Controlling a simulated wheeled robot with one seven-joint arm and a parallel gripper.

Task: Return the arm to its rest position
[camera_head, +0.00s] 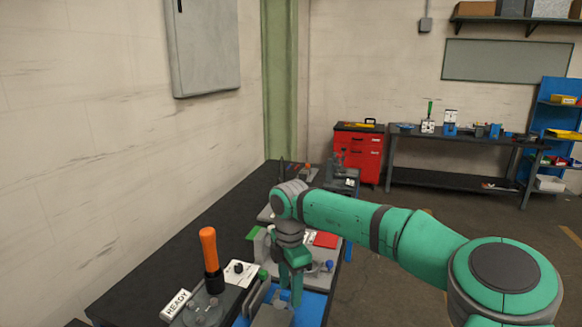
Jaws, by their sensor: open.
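My green arm reaches in from the lower right over the workbench (180,232). My gripper (290,296) points down at the bench's front part, above a blue surface (312,308). Its green fingers are small here; I see nothing clearly held between them. A grey block (272,316) lies just below and beside the fingertips; I cannot tell whether they touch it. The wrist hides part of the fixture behind it.
A red plate (325,239) lies behind. A red cabinet (358,150) and a back bench (455,137) stand farther off. Open floor is right.

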